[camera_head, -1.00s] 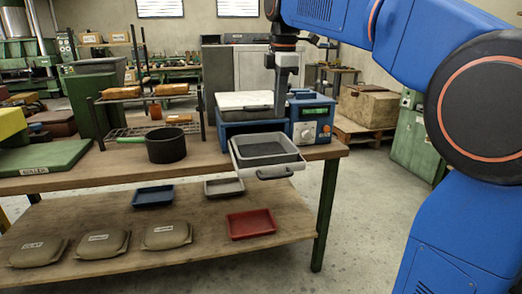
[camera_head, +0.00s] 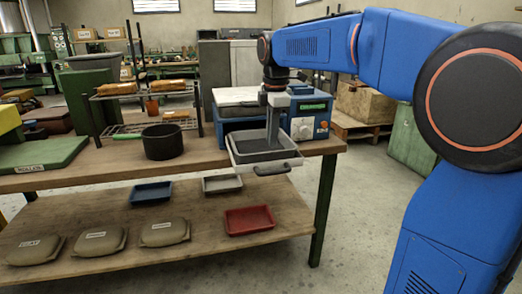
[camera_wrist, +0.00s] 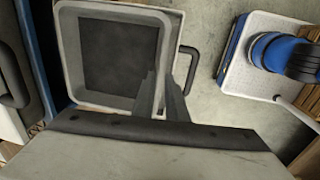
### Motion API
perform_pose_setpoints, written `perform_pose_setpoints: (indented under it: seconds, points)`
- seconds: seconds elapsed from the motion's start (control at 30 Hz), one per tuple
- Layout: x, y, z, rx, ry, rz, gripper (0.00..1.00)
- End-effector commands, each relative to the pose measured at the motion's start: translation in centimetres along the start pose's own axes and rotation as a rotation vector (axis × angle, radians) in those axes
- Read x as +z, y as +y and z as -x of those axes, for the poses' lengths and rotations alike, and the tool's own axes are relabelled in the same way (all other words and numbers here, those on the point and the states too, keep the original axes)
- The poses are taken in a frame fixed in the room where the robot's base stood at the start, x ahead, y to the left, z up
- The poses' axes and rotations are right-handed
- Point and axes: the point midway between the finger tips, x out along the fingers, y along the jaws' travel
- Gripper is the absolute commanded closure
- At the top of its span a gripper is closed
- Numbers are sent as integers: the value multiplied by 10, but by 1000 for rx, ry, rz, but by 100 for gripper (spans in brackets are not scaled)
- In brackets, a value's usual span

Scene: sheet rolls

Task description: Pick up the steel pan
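A dark round pan (camera_head: 163,142) with a green handle stands on the workbench, left of the blue machine. A grey rectangular tray (camera_head: 236,158) with a dark floor and a dark front handle (camera_head: 272,170) juts from the machine over the bench's front edge. I cannot tell for certain which is the steel pan. My gripper (camera_head: 273,143) points down at the grey tray, away from the round pan. In the wrist view my gripper (camera_wrist: 161,80) has its fingers slightly apart at the handle-side wall of the tray (camera_wrist: 70,55). Contact with the wall is unclear.
The blue machine (camera_head: 308,122) stands close behind the tray. A wire rack (camera_head: 118,131) with orange blocks is behind the round pan. The lower shelf (camera_head: 110,218) holds blue, grey and red trays and several labelled bags.

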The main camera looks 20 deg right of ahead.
Motion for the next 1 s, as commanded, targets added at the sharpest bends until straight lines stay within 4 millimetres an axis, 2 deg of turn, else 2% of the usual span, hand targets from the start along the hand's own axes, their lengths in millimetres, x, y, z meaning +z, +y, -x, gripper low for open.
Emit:
perform_pose_setpoints:
  seconds: [0.13,0.33,0.5,0.77,0.83,1.0]
  points:
    - [-1,0,-9,0,0,0,88]
    - [-3,1,-37,-2,0,0,88]
    - [-3,1,-51,0,0,0,88]
    - [-3,1,-53,1,0,0,88]
    - [-3,1,-53,1,0,0,100]
    - [-3,1,-53,2,0,0,100]
